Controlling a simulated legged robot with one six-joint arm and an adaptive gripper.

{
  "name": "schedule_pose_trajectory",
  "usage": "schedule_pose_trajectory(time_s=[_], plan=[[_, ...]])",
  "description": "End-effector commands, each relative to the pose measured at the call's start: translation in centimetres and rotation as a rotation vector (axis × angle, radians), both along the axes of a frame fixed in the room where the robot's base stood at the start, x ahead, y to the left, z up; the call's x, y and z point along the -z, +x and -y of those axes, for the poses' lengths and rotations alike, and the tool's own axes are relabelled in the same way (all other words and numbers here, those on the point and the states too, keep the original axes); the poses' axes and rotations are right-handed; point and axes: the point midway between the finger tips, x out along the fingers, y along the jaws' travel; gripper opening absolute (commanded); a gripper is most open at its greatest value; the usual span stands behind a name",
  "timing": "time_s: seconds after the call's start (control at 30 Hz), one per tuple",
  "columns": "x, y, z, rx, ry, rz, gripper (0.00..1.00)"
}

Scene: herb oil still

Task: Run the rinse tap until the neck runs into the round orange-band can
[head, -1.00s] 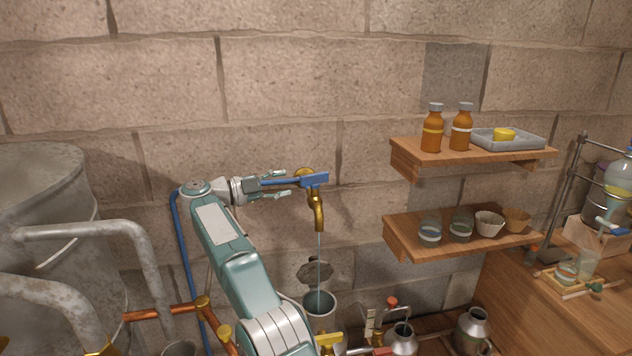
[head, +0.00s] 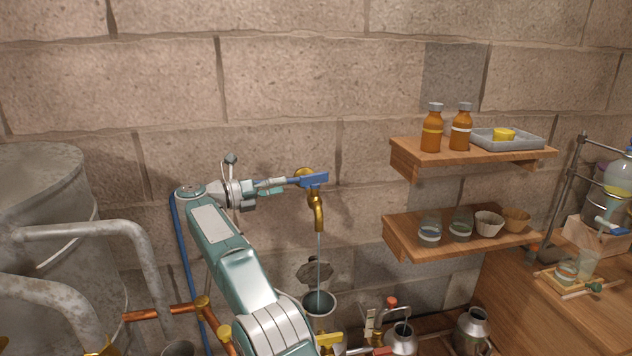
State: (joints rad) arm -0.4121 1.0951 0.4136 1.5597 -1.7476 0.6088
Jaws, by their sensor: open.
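I cannot make out an orange band on either.
A large metal drum (head: 50,215) with thick pipes fills the left. Two wooden shelves (head: 405,238) hold amber bottles (head: 432,130), a tray (head: 510,146) and small cups. A wooden bench (head: 545,310) with glassware is at the right. The wall above the tap is bare.

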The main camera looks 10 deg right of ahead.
Motion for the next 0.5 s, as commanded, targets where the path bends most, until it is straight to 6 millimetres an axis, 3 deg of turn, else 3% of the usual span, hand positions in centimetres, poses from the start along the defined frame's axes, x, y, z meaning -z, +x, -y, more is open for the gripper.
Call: schedule_pose_trajectory(time_s=[0.5], plan=[[0.23,-0.31,-0.44,-0.005,0.16,0.661,0.54]])
